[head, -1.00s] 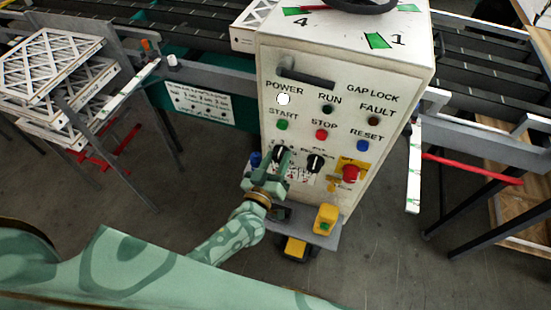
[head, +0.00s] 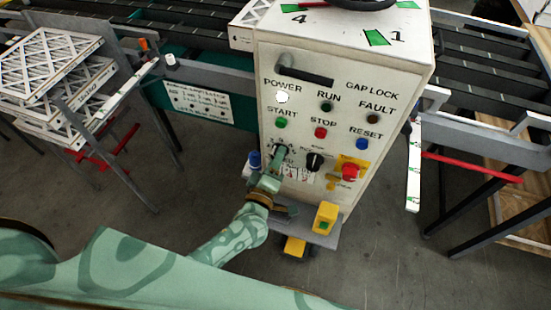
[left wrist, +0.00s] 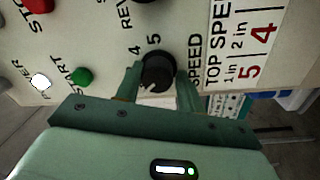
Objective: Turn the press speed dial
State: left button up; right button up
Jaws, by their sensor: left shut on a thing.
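The press speed dial is a black knob (left wrist: 157,70) on the white control panel. In the left wrist view it sits between the two green fingers of my left gripper (left wrist: 160,88), beside the SPEED label and the numbers 4 and 5. My left gripper is shut on it. In the head view the left gripper (head: 281,155) reaches up to the panel's lower left and covers most of the dial. My right gripper is not in view.
A second black knob (head: 315,161) and a red stop button (head: 349,172) on yellow are to the right of the dial. START (head: 280,123), STOP (head: 321,132) and RESET (head: 362,144) buttons sit above. A yellow box (head: 326,217) stands below on a grey ledge.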

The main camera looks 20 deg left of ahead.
pick_arm(q)
jog(key=shift+w+r+n, duration=0.2)
jog(key=shift+r+n, duration=0.1)
jog(key=shift+r, duration=0.1)
jog(key=o, duration=0.9)
jog(key=shift+s+d+f, duration=0.1)
jog(key=shift+f, duration=0.1)
jog(key=s, duration=1.1)
jog(key=s+f, duration=0.1)
jog(key=s, duration=0.4)
jog(key=shift+s+a+b, duration=0.15)
jog(key=shift+a+b, duration=0.1)
jog(key=shift+b, duration=0.15)
